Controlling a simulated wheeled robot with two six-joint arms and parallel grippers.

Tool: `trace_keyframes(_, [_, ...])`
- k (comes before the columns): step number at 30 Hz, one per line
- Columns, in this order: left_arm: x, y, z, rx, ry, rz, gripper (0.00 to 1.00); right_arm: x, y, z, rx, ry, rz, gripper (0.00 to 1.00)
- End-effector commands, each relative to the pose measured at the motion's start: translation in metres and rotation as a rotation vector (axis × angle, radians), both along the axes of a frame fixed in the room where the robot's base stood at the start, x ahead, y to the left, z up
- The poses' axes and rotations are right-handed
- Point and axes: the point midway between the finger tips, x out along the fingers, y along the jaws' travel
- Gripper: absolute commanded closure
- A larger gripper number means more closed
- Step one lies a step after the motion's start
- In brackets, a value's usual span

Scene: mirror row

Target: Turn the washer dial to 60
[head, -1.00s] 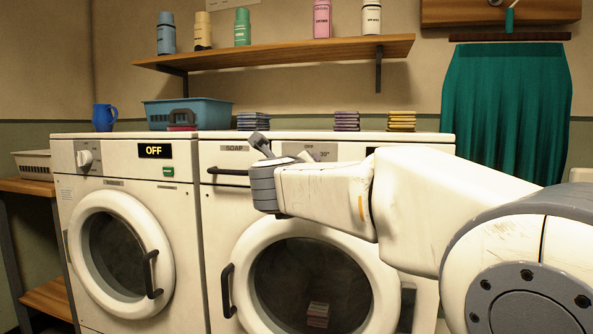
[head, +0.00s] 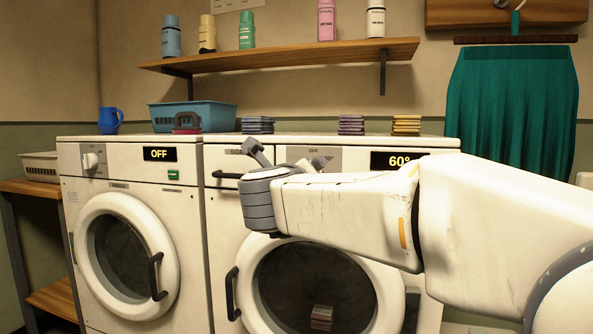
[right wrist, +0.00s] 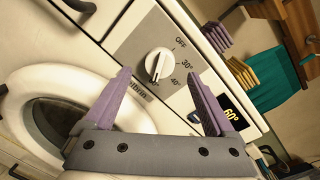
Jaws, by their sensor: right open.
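The right machine (head: 222,225) has a display (head: 400,161) that reads 60°. In the right wrist view its white dial (right wrist: 158,64) sits on a grey panel with OFF, 30° and 40° marks, and the display (right wrist: 232,112) reads 60°. The label at the dial's lower end is partly covered. My right gripper (right wrist: 158,78) is open, with its purple fingers apart on either side of the dial in that view; I see no contact. In the head view my right gripper and arm hide the dial. My left gripper is not in view.
A left machine (head: 190,230) has its own dial (head: 90,161) and a display (head: 160,154) reading OFF. A blue basket (head: 205,116), a blue mug (head: 110,120) and folded cloth stacks (head: 257,125) stand on top. Bottles line the shelf (head: 290,58) above.

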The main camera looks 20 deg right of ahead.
Motion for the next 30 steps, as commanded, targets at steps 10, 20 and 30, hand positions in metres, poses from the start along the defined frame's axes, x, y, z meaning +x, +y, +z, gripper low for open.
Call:
trace_keyframes(10, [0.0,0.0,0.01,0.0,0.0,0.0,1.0,-0.046,0.027,0.003,0.0,0.0,0.002,0.1])
trace_keyframes(20, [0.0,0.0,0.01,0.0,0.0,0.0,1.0,-0.049,0.028,0.002,0.0,0.001,-0.001,0.1])
trace_keyframes(30, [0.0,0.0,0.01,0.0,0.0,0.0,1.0,-0.002,0.059,-0.06,-0.603,0.249,0.298,0.1])
